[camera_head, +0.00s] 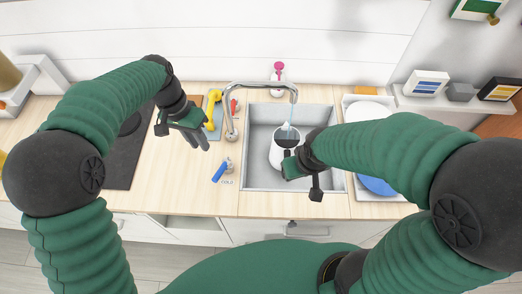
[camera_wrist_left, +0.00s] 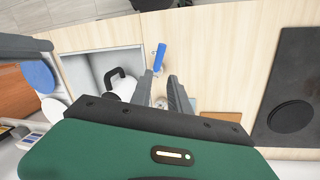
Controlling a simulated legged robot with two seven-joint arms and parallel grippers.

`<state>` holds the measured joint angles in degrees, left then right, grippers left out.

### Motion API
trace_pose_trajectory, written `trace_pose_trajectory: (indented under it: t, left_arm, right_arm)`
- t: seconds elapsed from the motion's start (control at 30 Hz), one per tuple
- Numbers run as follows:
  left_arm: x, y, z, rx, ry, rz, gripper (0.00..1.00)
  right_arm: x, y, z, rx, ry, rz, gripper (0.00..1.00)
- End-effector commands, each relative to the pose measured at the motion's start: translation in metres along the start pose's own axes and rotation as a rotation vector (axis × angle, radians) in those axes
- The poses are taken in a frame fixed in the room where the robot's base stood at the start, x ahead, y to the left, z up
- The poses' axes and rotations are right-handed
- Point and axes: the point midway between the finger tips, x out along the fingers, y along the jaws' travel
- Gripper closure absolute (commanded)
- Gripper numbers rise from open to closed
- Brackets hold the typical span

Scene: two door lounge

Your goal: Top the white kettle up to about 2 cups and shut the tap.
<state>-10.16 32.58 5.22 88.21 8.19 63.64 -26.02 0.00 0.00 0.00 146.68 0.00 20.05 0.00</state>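The white kettle (camera_head: 277,152) stands in the sink below the curved spout (camera_head: 262,86). A pale blue stream of water (camera_head: 289,120) falls from the spout into its top. Its black handle and white body also show in the left wrist view (camera_wrist_left: 121,92). The blue tap lever (camera_head: 221,171), marked COLD, is left of the sink; it also shows in the left wrist view (camera_wrist_left: 159,56). My left gripper (camera_head: 201,145) is open and empty above the counter, apart from the lever. My right gripper (camera_head: 290,163) is at the kettle's front right; its fingers' hold is unclear.
A red-handled tap (camera_head: 233,107) stands behind the blue one. A yellow item (camera_head: 214,99) lies near it. A dark hob (camera_head: 128,155) is at left. A rack with a blue plate (camera_head: 378,186) is right of the sink. A pink-topped bottle (camera_head: 278,72) stands behind.

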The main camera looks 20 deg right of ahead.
Motion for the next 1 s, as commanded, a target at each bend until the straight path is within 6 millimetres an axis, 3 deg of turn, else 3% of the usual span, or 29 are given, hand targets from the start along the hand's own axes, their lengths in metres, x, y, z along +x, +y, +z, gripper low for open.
trace_pose_trajectory:
  t: [0.17,0.5,0.6,0.83,1.0]
  left_arm:
    - [0.004,-0.006,-0.001,-0.122,-0.003,0.003,1.0]
    - [0.029,-0.051,-0.009,-1.126,-0.032,0.015,1.0]
    - [0.034,-0.059,-0.01,-1.339,-0.04,0.015,1.0]
    - [0.042,-0.064,-0.009,-1.484,-0.047,0.015,1.0]
    - [0.07,-0.062,-0.008,-1.482,-0.051,0.014,1.0]
  right_arm:
    - [0.002,0.0,0.0,0.0,0.0,0.0,0.64]
    - [0.01,0.0,0.002,0.0,0.0,0.0,0.64]
    - [0.011,0.0,0.003,0.0,0.0,0.0,0.64]
    - [0.009,0.0,0.002,0.0,0.0,0.0,0.64]
    - [0.001,0.0,0.0,0.0,0.0,0.0,0.64]
